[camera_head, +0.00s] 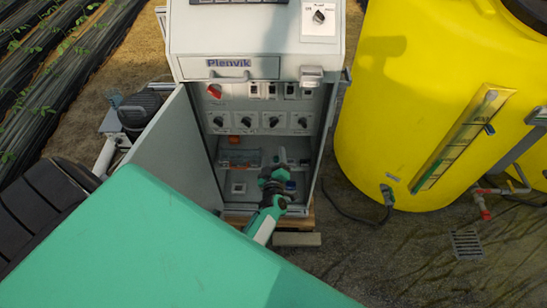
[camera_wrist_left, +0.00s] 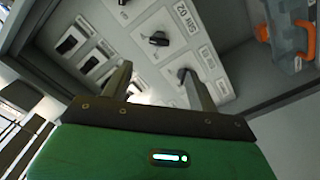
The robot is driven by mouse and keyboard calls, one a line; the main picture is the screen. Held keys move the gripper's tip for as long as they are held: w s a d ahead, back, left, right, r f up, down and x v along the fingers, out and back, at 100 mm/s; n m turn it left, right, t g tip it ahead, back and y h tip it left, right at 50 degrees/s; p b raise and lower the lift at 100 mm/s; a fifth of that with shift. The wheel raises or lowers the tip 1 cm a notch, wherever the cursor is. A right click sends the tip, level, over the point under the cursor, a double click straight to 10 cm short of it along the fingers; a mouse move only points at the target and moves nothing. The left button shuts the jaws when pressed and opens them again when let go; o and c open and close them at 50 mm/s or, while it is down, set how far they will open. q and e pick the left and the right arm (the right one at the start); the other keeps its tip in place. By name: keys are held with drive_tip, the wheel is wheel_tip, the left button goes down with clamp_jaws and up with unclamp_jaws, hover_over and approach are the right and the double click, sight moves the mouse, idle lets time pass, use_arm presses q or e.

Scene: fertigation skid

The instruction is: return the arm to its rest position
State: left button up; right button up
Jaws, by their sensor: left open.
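My left arm (camera_head: 265,215) reaches into the open control cabinet (camera_head: 200,35). My left gripper (camera_head: 281,160) is in front of the cabinet's lower inside. In the left wrist view the two fingers of my left gripper (camera_wrist_left: 158,85) stand apart with no object seen between them. A panel with black rotary knobs (camera_wrist_left: 157,39) lies beyond the fingers. I cannot tell whether a fingertip touches the panel. My right gripper is not in view.
The cabinet door (camera_head: 172,145) stands open on the left. A row of knobs (camera_head: 245,122) and a red switch (camera_head: 214,90) are inside. A yellow tank (camera_head: 395,110) stands at right, with a hose (camera_head: 350,212) on the ground. A grey box with orange parts (camera_wrist_left: 283,38) is close by.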

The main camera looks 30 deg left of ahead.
use_arm(q)
drive_tip(key=s+d+f+m+g+h, duration=0.2)
drive_tip(key=s+d+f+m+h, duration=0.15)
drive_tip(key=s+f, duration=0.35)
drive_tip(key=s+d+f+m+g+h, duration=0.25)
drive_tip(key=s+f+m, duration=0.2)
drive_tip(key=f, duration=0.55)
drive_tip(key=s+d+f+m+g+h, duration=0.1)
drive_tip(key=s+d+f+m+h, duration=0.25)
drive_tip(key=s+f, duration=0.4)
drive_tip(key=s+a+f+m+g, duration=0.1)
drive_tip(key=s+f+m+g, duration=0.2)
drive_tip(key=s, duration=1.3)
drive_tip(key=s+a+f+m+g, duration=0.1)
drive_tip(key=s+f+m+g, duration=0.2)
drive_tip(key=s+f+g, duration=0.3)
drive_tip(key=s+f, duration=0.4)
drive_tip(key=s, duration=0.6)
drive_tip(key=shift+a+f, duration=0.2)
drive_tip(key=shift+a, duration=0.15)
drive_tip(key=shift+w+y, duration=0.1)
drive_tip(key=shift+y, duration=0.15)
